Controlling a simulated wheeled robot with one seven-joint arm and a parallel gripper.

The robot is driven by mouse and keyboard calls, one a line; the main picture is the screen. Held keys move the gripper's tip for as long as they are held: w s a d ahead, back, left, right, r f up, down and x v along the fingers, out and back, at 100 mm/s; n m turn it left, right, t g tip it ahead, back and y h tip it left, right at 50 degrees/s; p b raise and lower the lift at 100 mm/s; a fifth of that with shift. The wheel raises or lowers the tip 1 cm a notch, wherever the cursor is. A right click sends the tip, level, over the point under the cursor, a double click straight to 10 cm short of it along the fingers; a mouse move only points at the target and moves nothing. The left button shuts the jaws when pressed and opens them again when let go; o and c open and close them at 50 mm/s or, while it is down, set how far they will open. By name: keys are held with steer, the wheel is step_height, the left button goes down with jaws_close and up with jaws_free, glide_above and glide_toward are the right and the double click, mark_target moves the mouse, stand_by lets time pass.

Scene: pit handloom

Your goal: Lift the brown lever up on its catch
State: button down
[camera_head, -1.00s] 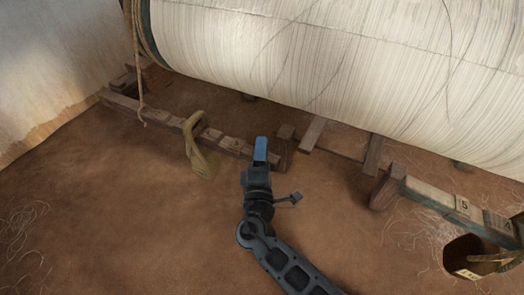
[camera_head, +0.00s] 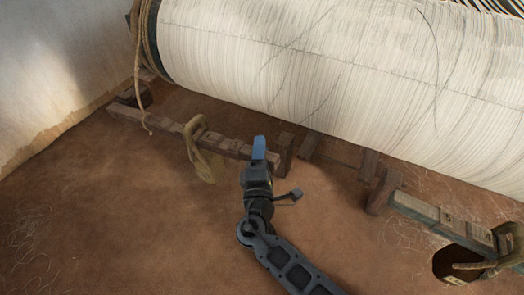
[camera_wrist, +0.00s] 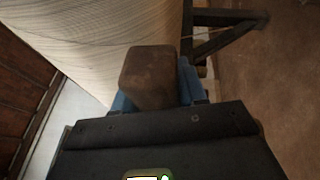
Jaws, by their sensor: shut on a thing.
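The brown lever (camera_head: 163,129) is a long notched wooden bar running from the left end of the big roller toward my gripper in the head view. My gripper (camera_head: 260,149) is at its right end. In the wrist view the lever's squared wooden end (camera_wrist: 150,76) stands between the blue fingers of my gripper (camera_wrist: 150,95), which is shut on it. A tan weight on a loop (camera_head: 203,160) hangs over the lever's middle. A short brown post (camera_head: 284,153) stands just right of my gripper. I cannot tell whether the lever touches a catch.
The white warp roller (camera_head: 310,75) fills the space above and behind. A rope (camera_head: 139,75) hangs at its left end. A second notched bar (camera_head: 440,216) with a dark weight (camera_head: 450,262) is at right. The earth floor in front is mostly clear.

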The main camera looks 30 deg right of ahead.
steer(key=shift+r, duration=0.7)
steer(key=shift+f, duration=0.15)
steer(key=c, duration=0.7)
jaws_free()
steer(key=shift+f, duration=0.1)
steer(key=shift+c, duration=0.2)
steer(key=r+v, duration=0.1)
steer(key=v, duration=0.6)
steer(key=shift+s+a+f, duration=0.25)
steer(key=shift+s+f, duration=0.05)
steer(key=shift+f, duration=0.1)
steer(key=shift+c, duration=0.2)
